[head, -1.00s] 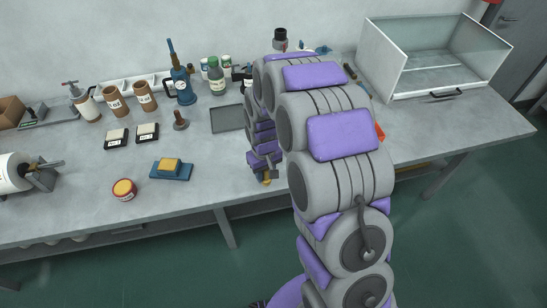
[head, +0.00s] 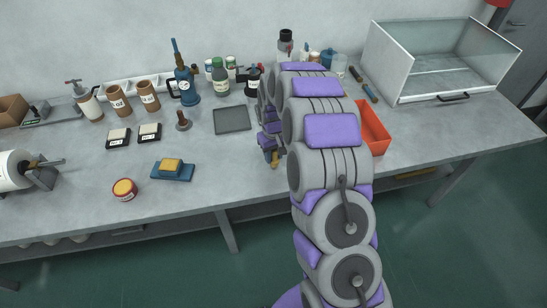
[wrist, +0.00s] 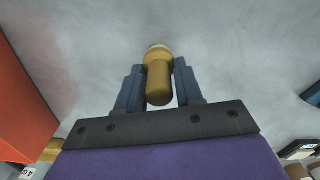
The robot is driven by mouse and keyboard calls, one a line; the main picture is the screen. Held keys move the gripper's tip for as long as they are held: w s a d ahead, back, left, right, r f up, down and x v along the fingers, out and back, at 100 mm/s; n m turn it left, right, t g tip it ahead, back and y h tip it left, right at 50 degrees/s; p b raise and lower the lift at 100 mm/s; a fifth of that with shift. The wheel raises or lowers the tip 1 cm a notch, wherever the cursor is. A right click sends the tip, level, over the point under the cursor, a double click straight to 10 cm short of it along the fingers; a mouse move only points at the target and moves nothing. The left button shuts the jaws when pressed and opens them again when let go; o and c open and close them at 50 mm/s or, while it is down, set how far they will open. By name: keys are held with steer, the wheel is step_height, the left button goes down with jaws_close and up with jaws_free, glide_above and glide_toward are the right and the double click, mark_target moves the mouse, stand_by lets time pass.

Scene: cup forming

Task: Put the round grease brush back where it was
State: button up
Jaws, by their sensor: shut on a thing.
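My gripper (wrist: 159,75) is shut on the round grease brush (wrist: 158,84). In the wrist view its yellow handle sits between the two blue fingers, with a paler rounded end just beyond them. In the head view my gripper (head: 271,151) is over the workbench (head: 230,170), right of the blue block with the yellow top, and a small yellow bit of the brush (head: 275,162) shows below the fingers. Whether the brush touches the bench cannot be told. The brush's former place cannot be picked out.
A flat dark tray (head: 232,119) lies left of my gripper. An orange-red bin (head: 374,130) stands to the right, partly behind my arm. Bottles (head: 220,80) line the back. A blue block (head: 173,172) and a red-yellow tin (head: 125,189) lie left.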

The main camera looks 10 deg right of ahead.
steer(key=shift+f, duration=0.7)
steer(key=shift+a, duration=0.1)
steer(key=o, duration=1.1)
